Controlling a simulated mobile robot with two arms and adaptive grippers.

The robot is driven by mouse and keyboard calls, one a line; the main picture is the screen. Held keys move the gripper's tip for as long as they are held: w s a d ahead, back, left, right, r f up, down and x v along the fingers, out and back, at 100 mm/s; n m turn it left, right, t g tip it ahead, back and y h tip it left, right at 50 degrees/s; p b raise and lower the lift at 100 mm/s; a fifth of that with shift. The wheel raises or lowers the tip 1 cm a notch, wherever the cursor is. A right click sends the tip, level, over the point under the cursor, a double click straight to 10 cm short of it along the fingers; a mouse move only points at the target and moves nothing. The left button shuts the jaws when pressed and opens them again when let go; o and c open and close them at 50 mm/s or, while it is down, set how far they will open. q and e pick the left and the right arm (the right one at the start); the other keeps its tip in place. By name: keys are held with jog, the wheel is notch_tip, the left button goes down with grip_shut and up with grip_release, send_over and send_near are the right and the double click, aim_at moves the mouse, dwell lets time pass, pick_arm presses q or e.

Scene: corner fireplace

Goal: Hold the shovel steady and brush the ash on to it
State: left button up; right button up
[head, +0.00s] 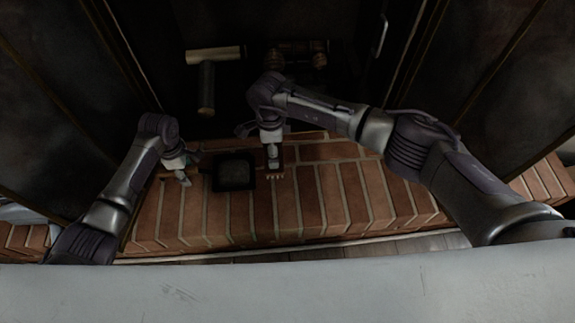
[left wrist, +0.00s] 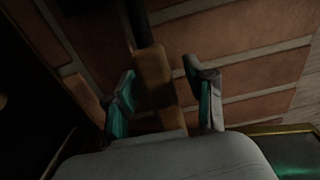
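The shovel's dark square pan (head: 235,172) lies on the brick hearth. Its brown handle (left wrist: 154,78) and dark shaft show in the left wrist view. My left gripper (head: 184,174) is left of the pan. Its teal-padded fingers (left wrist: 165,98) are apart, with the handle between them and a visible gap at the right finger. My right gripper (head: 272,160) is just right of the pan, over a small brush whose pale bristle tips (head: 275,177) show below it. The right fingers are too small and dark to tell their grip. I cannot make out any ash.
The brick hearth (head: 335,190) runs across the front, with bare brick to the right of the brush. Logs (head: 215,54) lie in the dark firebox behind. Dark panels stand on both sides, and a metal handle (head: 381,35) shows at the upper right.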

dwell(0.4)
pick_arm(q)
jog(key=o, duration=0.6)
jog(key=shift+c, duration=0.2)
